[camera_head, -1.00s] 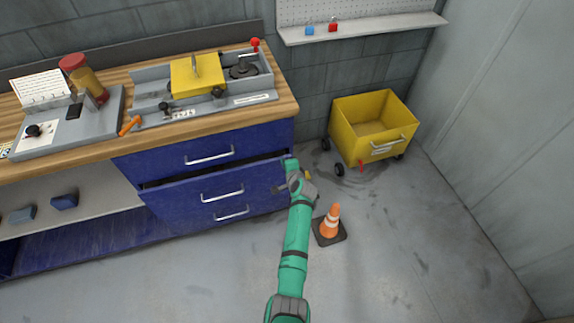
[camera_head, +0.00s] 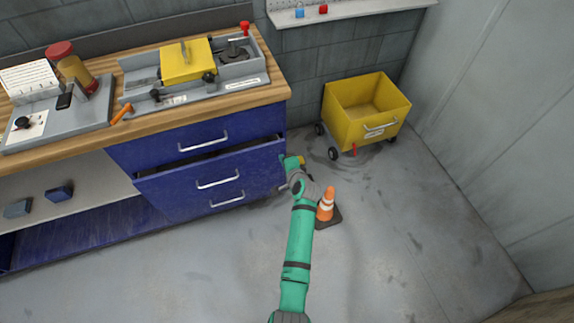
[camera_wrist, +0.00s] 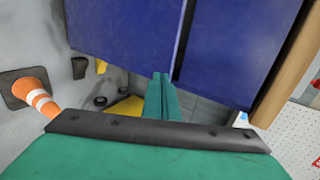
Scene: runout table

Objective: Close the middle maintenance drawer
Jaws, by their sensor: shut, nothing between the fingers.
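The middle drawer (camera_head: 236,169) of the blue cabinet is partly pulled out, with a dark gap above its front and a silver handle across it. In the wrist view its front is the left blue panel (camera_wrist: 122,32), beside the top drawer front (camera_wrist: 232,48). My gripper (camera_head: 290,159) is beside the right end of the middle drawer front. In the wrist view its green fingers (camera_wrist: 161,90) are together and empty, overlapping the lower edge of the blue panels. I cannot tell whether they touch the drawer.
The top drawer (camera_head: 190,140) and bottom drawer (camera_head: 226,199) look shut. An orange cone (camera_head: 326,206) stands close to the right of my arm. A yellow cart (camera_head: 372,125) stands behind, against the wall. The wooden worktop (camera_head: 270,92) overhangs the drawers. Floor in front is clear.

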